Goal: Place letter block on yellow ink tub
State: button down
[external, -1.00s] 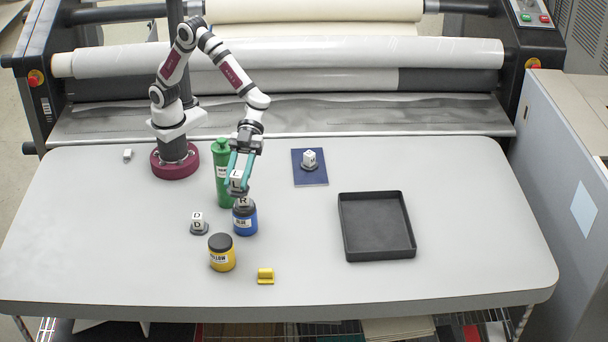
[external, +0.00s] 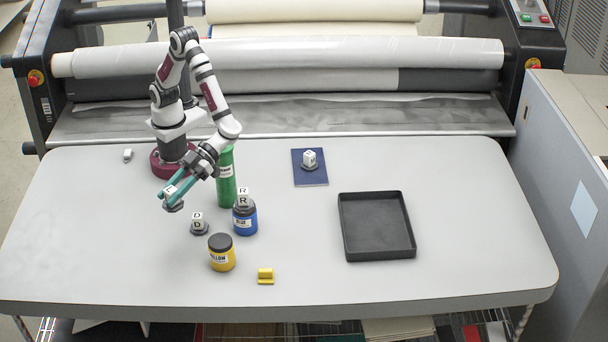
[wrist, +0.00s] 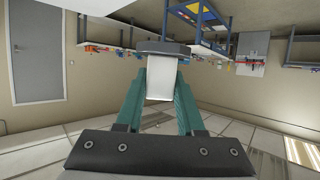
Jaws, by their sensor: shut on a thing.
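My gripper (external: 172,192) is shut on a white letter block (external: 170,190) with a grey round base, left of the green bottle. In the wrist view the block (wrist: 161,79) sits between the teal fingers, its grey base at the far end. Its letter is hard to read. The yellow ink tub (external: 222,254), with a dark lid, stands upright at the front of the table, below and right of my gripper. Its lid is bare. An R block (external: 243,197) stands on the blue tub (external: 245,220). A D block (external: 198,222) stands behind and left of the yellow tub.
A green bottle (external: 226,180) stands right of my gripper. Another block (external: 309,159) stands on a dark blue book (external: 316,178). A black tray (external: 345,230) is at right, a yellow holder (external: 265,276) in front, and a small white piece (external: 127,155) at left. The front left is clear.

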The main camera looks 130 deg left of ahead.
jog(key=w+a+f, duration=0.2)
jog(key=w, duration=0.1)
jog(key=w+a+f, duration=0.2)
jog(key=w, duration=0.1)
jog(key=w+a+f, duration=0.2)
jog(key=w+f, duration=0.1)
jog(key=shift+a, duration=0.4)
jog(key=shift+w+f, duration=0.1)
jog(key=shift+f, duration=1.9)
jog(key=shift+f, duration=0.1)
jog(key=c, duration=0.5)
grip_release()
jog(key=v, duration=1.2)
jog(key=shift+a, duration=0.1)
